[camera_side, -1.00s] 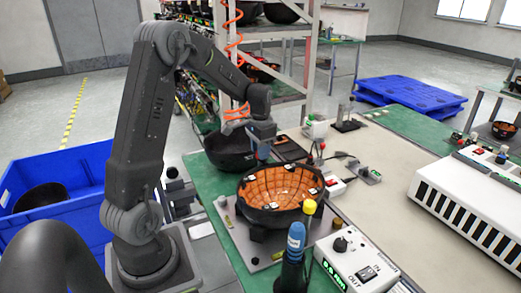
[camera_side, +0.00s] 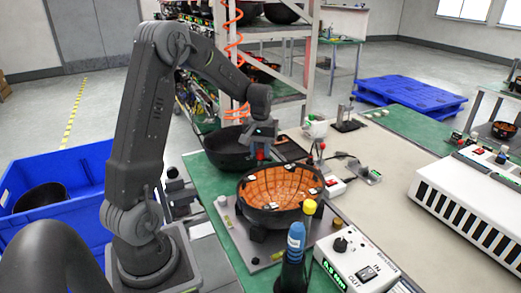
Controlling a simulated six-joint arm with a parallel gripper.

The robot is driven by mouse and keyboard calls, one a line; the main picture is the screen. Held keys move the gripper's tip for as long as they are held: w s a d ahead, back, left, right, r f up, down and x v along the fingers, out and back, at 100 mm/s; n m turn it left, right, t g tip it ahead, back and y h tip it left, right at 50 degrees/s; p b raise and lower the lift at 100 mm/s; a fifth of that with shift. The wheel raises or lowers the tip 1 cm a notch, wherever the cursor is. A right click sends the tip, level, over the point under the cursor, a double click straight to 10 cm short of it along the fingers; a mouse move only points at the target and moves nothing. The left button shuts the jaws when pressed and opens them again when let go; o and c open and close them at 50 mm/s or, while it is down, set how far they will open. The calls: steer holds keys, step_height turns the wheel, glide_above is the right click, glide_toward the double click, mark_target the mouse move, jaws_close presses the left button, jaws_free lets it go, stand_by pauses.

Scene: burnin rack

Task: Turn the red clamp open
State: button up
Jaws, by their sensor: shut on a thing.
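My gripper (camera_side: 262,143) points down at the back edge of the bowl fixture and is shut on the red clamp (camera_side: 261,155). Only a small red part of the clamp shows below the fingers; the rest is hidden. The black bowl with an orange tiled inside (camera_side: 278,187) sits on the fixture plate (camera_side: 240,238) just in front of the clamp.
An empty black bowl (camera_side: 226,155) lies behind the gripper. A blue-and-black screwdriver-like tool (camera_side: 295,240), a yellow-topped post (camera_side: 309,207) and a control box (camera_side: 355,258) stand at the front. A blue bin (camera_side: 60,210) is at left.

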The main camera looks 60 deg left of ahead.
mark_target(260, 151)
steer(key=n, duration=0.3)
steer(key=shift+n, duration=2.3)
steer(key=o, duration=0.9)
steer(key=shift+o, duration=0.2)
step_height(260, 151, up, 14)
